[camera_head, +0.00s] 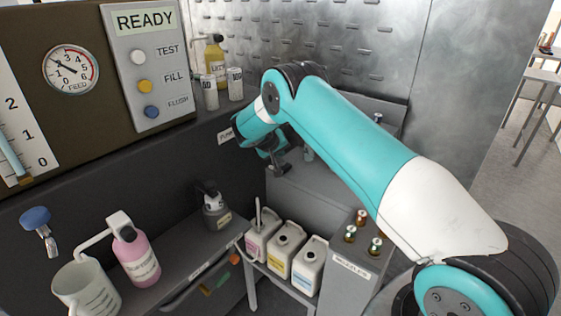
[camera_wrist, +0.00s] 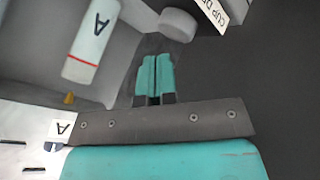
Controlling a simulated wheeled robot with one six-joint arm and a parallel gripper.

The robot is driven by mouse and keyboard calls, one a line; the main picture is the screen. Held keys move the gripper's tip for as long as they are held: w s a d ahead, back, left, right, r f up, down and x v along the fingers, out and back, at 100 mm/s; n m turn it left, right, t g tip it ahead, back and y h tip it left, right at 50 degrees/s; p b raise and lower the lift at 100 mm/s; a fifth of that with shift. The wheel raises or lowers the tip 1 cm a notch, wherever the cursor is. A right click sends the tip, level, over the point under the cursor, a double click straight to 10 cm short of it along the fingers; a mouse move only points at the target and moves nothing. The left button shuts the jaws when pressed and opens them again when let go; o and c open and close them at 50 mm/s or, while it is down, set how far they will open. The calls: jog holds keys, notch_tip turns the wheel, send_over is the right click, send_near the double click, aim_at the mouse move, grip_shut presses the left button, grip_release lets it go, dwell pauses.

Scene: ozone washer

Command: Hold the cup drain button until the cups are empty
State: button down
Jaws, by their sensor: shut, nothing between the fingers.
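My gripper (camera_wrist: 153,62) is shut and empty, its teal fingers side by side in the wrist view. In the head view my gripper (camera_head: 277,165) is partly hidden by my arm, over the grey unit at the back. A label whose visible part reads "CUP D" (camera_wrist: 209,12) is at the top right of the wrist view. A pale rounded part (camera_wrist: 178,25) is beside that label, just past the fingertips; I cannot tell whether it is the button or whether they touch. A pale cylinder marked A with a red line (camera_wrist: 91,42) lies left of the fingers; its contents are not visible.
The panel display (camera_head: 146,19) reads READY, above the TEST, FILL and FLUSH buttons. A beaker (camera_head: 87,288), a pink bottle (camera_head: 137,256) and several white jugs (camera_head: 284,250) stand at the lower left and centre. A rack with bottles (camera_head: 347,264) stands below my arm.

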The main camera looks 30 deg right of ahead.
aim_at(279, 160)
dwell(0.4)
jog(key=shift+f+b, duration=0.4)
jog(key=shift+f+b, duration=0.45)
jog(key=shift+f, duration=0.15)
dwell(1.6)
jog(key=shift+r, duration=0.15)
dwell(1.3)
jog(key=shift+r+p, duration=0.5)
jog(key=shift+r, duration=0.35)
jog(key=shift+r+p, duration=1.4)
jog(key=shift+r, duration=1.15)
